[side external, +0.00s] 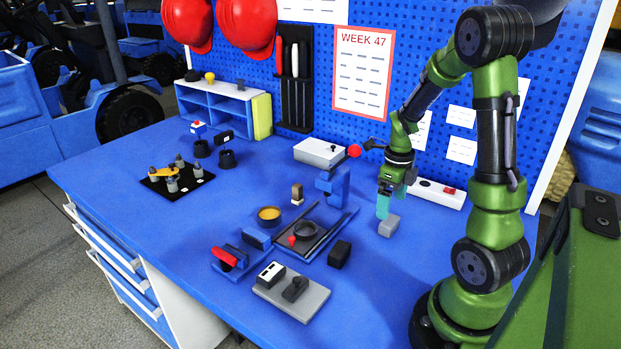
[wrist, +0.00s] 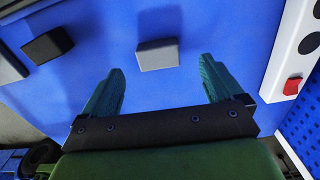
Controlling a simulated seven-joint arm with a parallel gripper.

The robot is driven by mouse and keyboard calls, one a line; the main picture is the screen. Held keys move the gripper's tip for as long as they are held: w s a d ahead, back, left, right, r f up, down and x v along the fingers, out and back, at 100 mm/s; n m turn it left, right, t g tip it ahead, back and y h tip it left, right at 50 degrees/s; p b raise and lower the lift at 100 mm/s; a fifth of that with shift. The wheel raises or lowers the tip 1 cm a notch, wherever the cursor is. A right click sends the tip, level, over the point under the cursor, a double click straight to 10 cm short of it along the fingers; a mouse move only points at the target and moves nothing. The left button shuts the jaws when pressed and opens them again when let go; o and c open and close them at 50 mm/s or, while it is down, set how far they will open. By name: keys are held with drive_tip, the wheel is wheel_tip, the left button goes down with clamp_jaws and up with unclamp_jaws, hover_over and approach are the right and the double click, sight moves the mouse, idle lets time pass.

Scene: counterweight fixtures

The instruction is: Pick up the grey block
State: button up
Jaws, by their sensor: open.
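The grey block (side external: 389,225) lies on the blue bench top below my gripper. It also shows in the wrist view (wrist: 158,55), lying ahead of the fingertips and roughly between their lines. My gripper (side external: 384,207) points down close above the block in the side view. In the wrist view its two teal fingers (wrist: 157,75) are spread wide with nothing between them. From these views I cannot tell the exact height of the fingertips above the block.
A black block (side external: 340,254) and a dark tray fixture (side external: 335,250) stand left of the grey block. A white switch strip (side external: 437,193) with a red switch lies behind it, by the pegboard. A grey plate (side external: 312,303) with parts is nearer the front. Bare bench surrounds the block.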

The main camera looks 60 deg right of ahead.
sight(390, 220)
drive_tip(key=f, duration=0.6)
drive_tip(key=shift+s+a+f, duration=0.15)
drive_tip(key=shift+s+f, duration=0.05)
drive_tip(key=shift+s, duration=0.05)
drive_tip(key=c, duration=1.1)
